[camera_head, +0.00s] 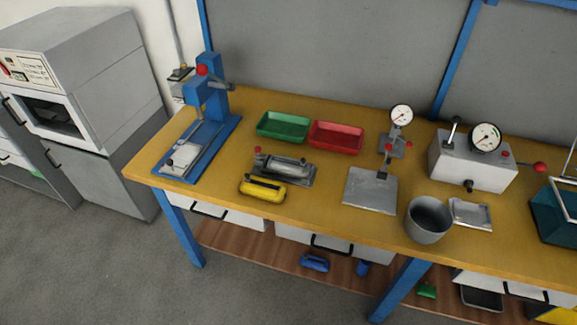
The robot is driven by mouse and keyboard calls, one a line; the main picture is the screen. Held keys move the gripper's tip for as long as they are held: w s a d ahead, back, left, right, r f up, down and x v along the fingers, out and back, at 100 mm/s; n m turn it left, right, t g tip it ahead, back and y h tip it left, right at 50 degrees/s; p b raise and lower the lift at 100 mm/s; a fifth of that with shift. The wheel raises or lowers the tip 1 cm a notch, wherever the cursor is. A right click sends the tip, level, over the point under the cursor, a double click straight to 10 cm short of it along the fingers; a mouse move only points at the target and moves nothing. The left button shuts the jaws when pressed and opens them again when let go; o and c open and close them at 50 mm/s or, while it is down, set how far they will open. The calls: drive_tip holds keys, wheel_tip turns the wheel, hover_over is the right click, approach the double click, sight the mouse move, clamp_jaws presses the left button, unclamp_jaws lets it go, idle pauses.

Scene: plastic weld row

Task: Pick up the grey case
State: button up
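No thing stands out clearly as the grey case. A light grey box-shaped unit (470,165) with a dial gauge and a red-knobbed lever stands at the right of the yellow bench top (330,215). A small light grey block (184,158) sits on the base of the blue press (212,128) at the left. A shallow grey tray (471,213) lies beside a grey round bin (428,220) near the front right. I cannot tell whether any of these is the case. My gripper is not in view.
A green tray (284,127) and a red tray (336,137) stand at the back. A dark clamp fixture (285,167), a yellow handled tool (262,189) and a dial-gauge stand (370,190) occupy the middle. A teal box (555,212) stands far right.

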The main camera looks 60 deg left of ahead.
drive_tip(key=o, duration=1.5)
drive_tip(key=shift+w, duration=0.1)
